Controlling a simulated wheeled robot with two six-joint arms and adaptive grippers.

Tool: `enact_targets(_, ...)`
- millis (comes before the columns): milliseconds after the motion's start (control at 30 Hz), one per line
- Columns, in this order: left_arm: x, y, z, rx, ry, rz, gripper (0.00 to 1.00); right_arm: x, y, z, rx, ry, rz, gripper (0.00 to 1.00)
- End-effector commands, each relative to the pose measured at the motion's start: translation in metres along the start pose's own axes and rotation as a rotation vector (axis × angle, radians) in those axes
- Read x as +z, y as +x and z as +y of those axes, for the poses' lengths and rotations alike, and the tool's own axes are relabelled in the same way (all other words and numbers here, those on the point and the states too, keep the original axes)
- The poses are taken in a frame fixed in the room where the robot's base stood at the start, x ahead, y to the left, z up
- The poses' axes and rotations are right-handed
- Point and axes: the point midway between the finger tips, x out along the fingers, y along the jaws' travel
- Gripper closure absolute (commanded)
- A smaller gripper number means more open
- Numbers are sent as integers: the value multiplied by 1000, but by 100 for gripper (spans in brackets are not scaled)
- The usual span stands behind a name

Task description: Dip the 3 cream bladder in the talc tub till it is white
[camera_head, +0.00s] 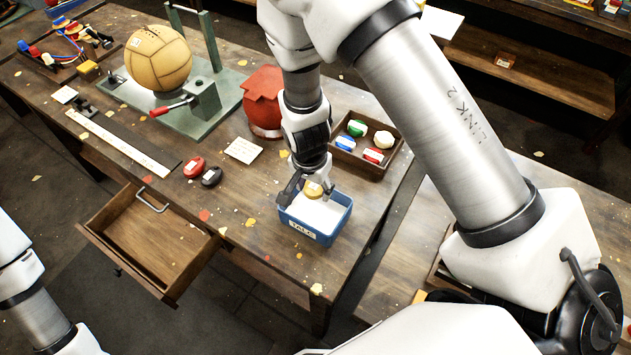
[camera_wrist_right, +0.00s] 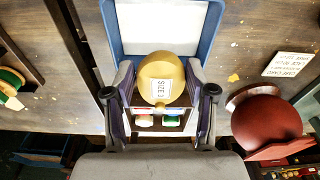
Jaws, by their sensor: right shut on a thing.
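The cream bladder (camera_head: 313,188) is a small yellowish-tan ball. In the wrist view the bladder (camera_wrist_right: 158,70) carries a "SIZE 3" label and has a small nub. My right gripper (camera_head: 308,189) is shut on it, one finger on each side. It holds the bladder over the blue talc tub (camera_head: 296,229), low near the white talc; I cannot tell whether they touch. The bladder's visible side is still tan, not white. The tub also shows in the wrist view (camera_wrist_right: 109,22). My left forearm is at the lower left of the head view, its gripper out of sight.
A wooden tray (camera_head: 352,165) of coloured items stands behind the tub. A dark red ball (camera_head: 263,118) is left of it. A tan ball (camera_head: 158,58) sits on a green stand. Red and black ovals (camera_head: 194,167) lie near the open drawer (camera_head: 150,237).

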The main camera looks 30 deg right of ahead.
Motion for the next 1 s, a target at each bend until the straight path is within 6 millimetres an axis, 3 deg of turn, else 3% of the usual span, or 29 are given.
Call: enact_targets(1000, 0, 86, -1, 0, 0, 0, 43, 12, 96, 0, 0, -1, -1, 80)
